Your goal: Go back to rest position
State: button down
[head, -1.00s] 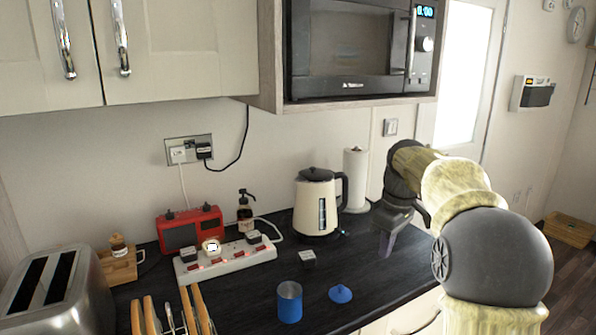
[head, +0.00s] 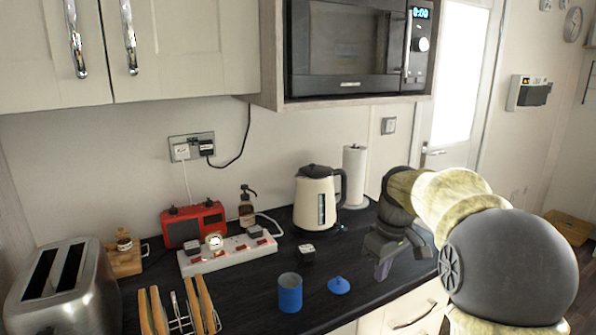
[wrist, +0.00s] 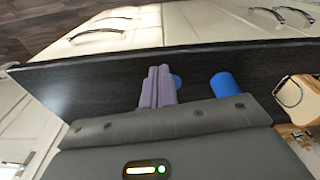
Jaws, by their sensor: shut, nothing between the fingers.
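My gripper (head: 383,268) is at the right end of the dark worktop in the head view, its fingers pointing down, with nothing held. In the wrist view its two purple-grey fingers (wrist: 157,86) are together. A blue cylindrical container (head: 289,293) stands to the left of my gripper, apart from it, and it also shows in the wrist view (wrist: 228,84). A blue lid (head: 339,285) lies on the worktop between them. In the wrist view the lid (wrist: 177,81) is partly hidden behind the fingers.
On the worktop (head: 255,306) are a cream kettle (head: 316,203), a paper towel roll (head: 354,178), a power strip (head: 229,254), a red radio (head: 194,224), a toaster (head: 62,290) and a small dark cube (head: 307,254). A microwave (head: 347,45) hangs above.

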jog(key=s+a+f+m+t, duration=0.1)
jog(key=s+f+m, duration=0.3)
jog(key=s+f, duration=0.45)
jog(key=s+a+f+m+t, duration=0.1)
jog(key=s+a+f+m, duration=0.15)
jog(key=s+f, duration=0.6)
jog(key=w+a+p+v, duration=0.1)
jog(key=w+p+v, duration=0.1)
jog(key=p+v, duration=1.2)
notch_tip(320, 180, up, 4)
jog(key=shift+s+d+f+m+h+p, duration=0.1)
jog(key=shift+s+d+m+h+p, duration=0.25)
jog(key=shift+s+d+p, duration=0.1)
dwell(0.5)
